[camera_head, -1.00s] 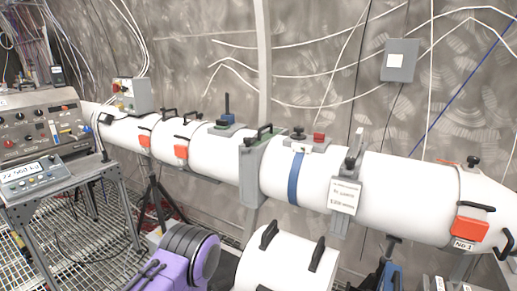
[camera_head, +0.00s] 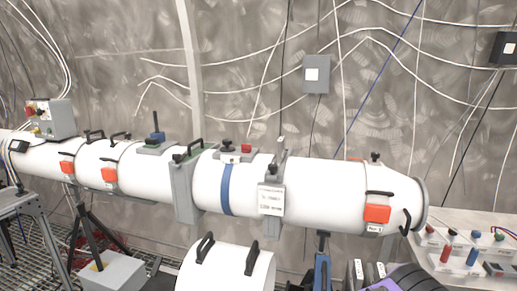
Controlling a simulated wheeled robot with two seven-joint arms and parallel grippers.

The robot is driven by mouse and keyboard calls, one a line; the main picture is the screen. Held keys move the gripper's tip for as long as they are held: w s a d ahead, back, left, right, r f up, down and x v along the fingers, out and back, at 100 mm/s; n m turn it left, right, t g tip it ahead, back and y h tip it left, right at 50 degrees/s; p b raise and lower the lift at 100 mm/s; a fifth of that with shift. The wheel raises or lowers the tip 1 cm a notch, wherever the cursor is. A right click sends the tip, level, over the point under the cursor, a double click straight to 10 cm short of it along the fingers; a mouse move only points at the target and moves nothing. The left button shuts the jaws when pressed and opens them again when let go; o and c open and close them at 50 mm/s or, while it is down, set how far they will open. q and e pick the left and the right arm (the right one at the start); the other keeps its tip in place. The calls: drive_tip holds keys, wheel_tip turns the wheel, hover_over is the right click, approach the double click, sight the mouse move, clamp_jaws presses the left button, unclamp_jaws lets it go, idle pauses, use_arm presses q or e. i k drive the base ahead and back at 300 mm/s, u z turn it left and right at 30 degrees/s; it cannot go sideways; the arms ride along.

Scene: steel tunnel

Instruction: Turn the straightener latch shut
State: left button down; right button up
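A long white tube (camera_head: 330,185) with several sections runs across the view. I cannot tell which part is the straightener latch. Near the tube's right end are an orange-red block (camera_head: 377,214), a black bar (camera_head: 379,194) just above it and a black knob (camera_head: 375,157) on top. A black handle (camera_head: 406,222) sits by the end rim. A blue band (camera_head: 225,188) wraps the middle, with a black knob (camera_head: 227,146) above it. A white label plate (camera_head: 271,199) hangs right of the band. Neither of my grippers is in view.
A shorter white cylinder (camera_head: 225,272) with two black handles stands in front of the tube. A bench (camera_head: 470,225) with coloured items is at the right. A grey box (camera_head: 110,272) is at the lower left. A purple ribbed part (camera_head: 405,283) shows at the bottom right.

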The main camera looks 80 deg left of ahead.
sight(177, 157)
drive_tip(key=z, duration=0.4)
drive_tip(key=k, duration=1.6)
drive_tip(key=u, duration=2)
